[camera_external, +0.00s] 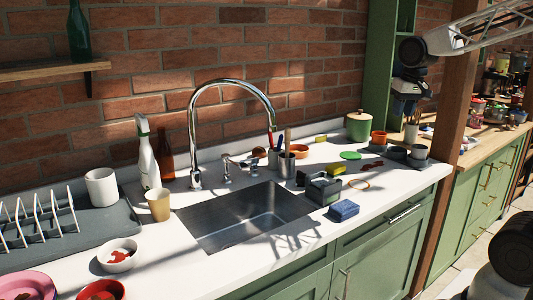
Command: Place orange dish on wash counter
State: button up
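A shallow orange dish (299,151) rests on the white wash counter (335,235), behind the sink and right of the tall faucet. A small orange cup-like pot (379,137) stands farther right, near the green canister. A red-orange dish (101,290) is cut off by the bottom edge at the left. I cannot tell for certain which of these is the task's orange dish. My gripper (406,112) hangs pointing down at the upper right, over the counter's far right end. Its fingers are small and dark there, so their opening and any contents are unclear.
The sink (245,215) is open and looks empty. A dark caddy (323,188), a blue sponge (343,210) and a utensil cup (286,164) stand around its right side. A dish rack (40,225), white bowl (117,254) and bottles crowd the left. A wooden post (450,120) rises right of the counter.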

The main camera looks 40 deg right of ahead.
jog(key=s+f+n, duration=0.2)
jog(key=s, duration=0.4)
jog(key=s+f+n, duration=0.2)
jog(key=s+f, duration=0.1)
jog(key=s, duration=0.4)
jog(key=shift+s+d+t, duration=0.3)
jog(key=shift+t, duration=0.1)
